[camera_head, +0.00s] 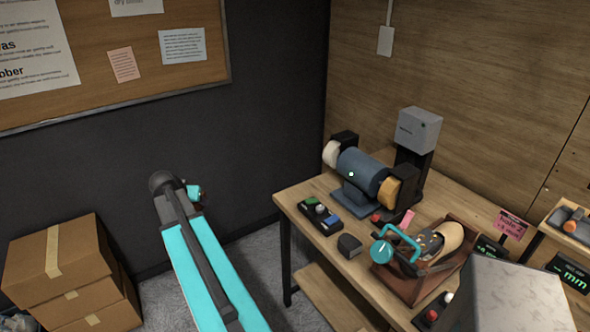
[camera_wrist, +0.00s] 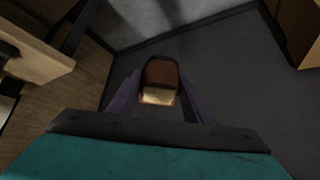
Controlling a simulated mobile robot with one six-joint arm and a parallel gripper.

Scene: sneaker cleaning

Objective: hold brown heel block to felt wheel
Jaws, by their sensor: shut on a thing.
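The brown heel block (camera_wrist: 163,72), with a pale tan near end, sits between the two dark fingers of my gripper (camera_wrist: 160,90) in the wrist view. I cannot tell which is felt.
The wooden bench (camera_head: 301,204) also holds a small panel of coloured pads (camera_head: 321,218), a dark block (camera_head: 349,245) and a brown tray (camera_head: 397,284) with a shoe. Cardboard boxes (camera_head: 62,262) stand at left. Floor between boxes and bench is free of objects.

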